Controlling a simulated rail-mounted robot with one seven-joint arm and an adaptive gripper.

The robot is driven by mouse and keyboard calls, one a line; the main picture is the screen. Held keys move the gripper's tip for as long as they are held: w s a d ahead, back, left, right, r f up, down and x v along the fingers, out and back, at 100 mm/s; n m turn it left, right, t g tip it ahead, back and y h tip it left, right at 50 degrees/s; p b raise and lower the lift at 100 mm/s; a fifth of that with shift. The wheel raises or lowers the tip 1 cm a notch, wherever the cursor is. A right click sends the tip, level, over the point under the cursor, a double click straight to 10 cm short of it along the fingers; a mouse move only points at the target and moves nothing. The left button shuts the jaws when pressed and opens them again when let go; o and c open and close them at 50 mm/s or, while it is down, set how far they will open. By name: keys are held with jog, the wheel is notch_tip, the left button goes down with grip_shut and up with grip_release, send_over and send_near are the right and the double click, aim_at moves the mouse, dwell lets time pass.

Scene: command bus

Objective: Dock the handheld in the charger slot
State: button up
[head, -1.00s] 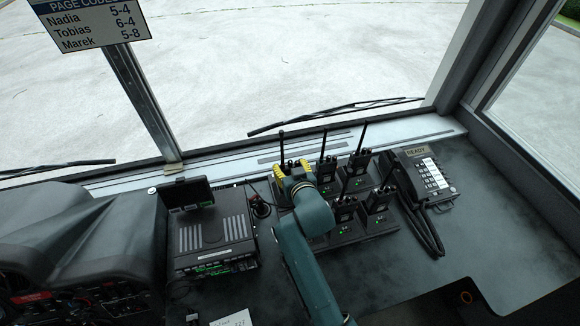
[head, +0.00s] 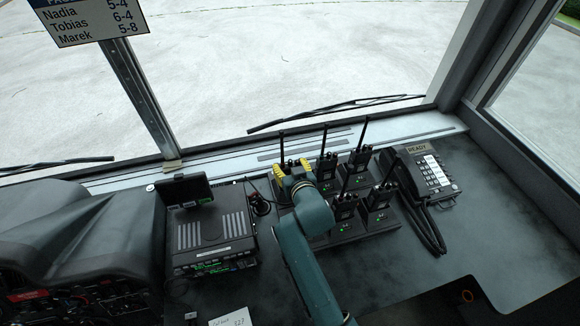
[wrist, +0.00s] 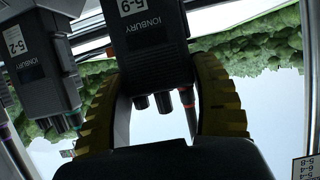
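The handheld (wrist: 150,40), a dark radio labelled 5-9, appears upside down in the wrist view, with its knobs and antenna between the yellow fingers. My gripper (wrist: 157,70) has one finger against each side of it and looks shut on it. In the head view my gripper (head: 292,170) is at the back left of the charger (head: 345,237), with the handheld's antenna (head: 281,147) rising upright there. The arm hides the handheld's lower part, so I cannot tell whether it is seated in the slot.
Other handhelds stand in the charger beside my gripper, including a rear one (head: 326,170) and a front one (head: 377,202). A 5-2 handheld (wrist: 40,75) shows in the wrist view. A desk phone (head: 425,175) is right; a radio console (head: 212,235) is left.

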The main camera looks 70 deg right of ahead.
jog(key=o, duration=0.5)
jog(key=shift+f, duration=0.2)
jog(key=v, duration=1.2)
jog(key=shift+r, duration=0.25)
